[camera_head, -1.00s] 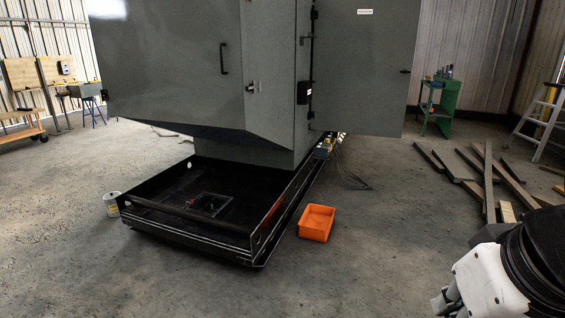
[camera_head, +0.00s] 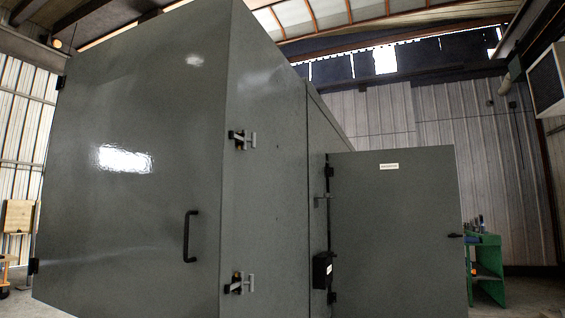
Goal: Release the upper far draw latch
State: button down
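The grey enclosure (camera_head: 265,215) fills the left and middle of the head view. Its side face carries an upper draw latch (camera_head: 242,140) and a lower draw latch (camera_head: 240,284), both beside the edge of the closed front door (camera_head: 120,200). Each latch is dark with a pale T-shaped handle pointing right; whether they are hooked is too small to tell. A smaller fitting (camera_head: 322,199) shows farther back beside the open side door. I cannot tell for sure which one is called far. My gripper is not in view.
The front door has a black pull handle (camera_head: 190,236) and hinges at its left edge. A side door (camera_head: 395,235) stands open to the right, with a black box (camera_head: 322,270) by its hinge line. A green stand (camera_head: 488,270) is at the right.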

aim_at(232, 135)
jog(key=i, duration=1.15)
jog(key=i+u, duration=0.1)
jog(key=i, duration=1)
jog(key=l, duration=0.1)
